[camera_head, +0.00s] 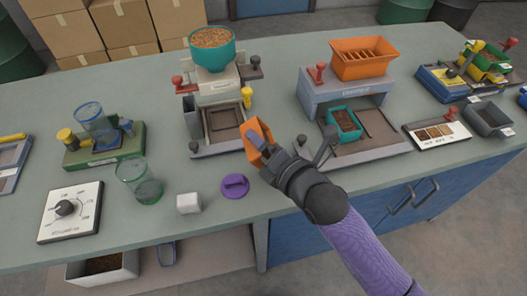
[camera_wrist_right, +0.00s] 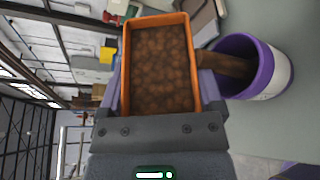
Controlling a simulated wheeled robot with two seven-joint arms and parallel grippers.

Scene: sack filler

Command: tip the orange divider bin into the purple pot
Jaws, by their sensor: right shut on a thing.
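My right gripper (camera_head: 262,150) comes in from the lower right of the head view and is shut on the orange divider bin (camera_head: 258,133), held tilted above the bench. In the right wrist view the bin (camera_wrist_right: 160,70) is full of brown lumpy material. The purple pot (camera_wrist_right: 272,72), white-sided with a purple rim, is beside the bin's right edge in that view. A brown band (camera_wrist_right: 228,66) runs from that edge into the pot's mouth. My left gripper is not in view.
A filler with a teal hopper (camera_head: 212,50) stands behind. A machine with an orange hopper (camera_head: 364,60) and a teal tray (camera_head: 345,125) is to the right.

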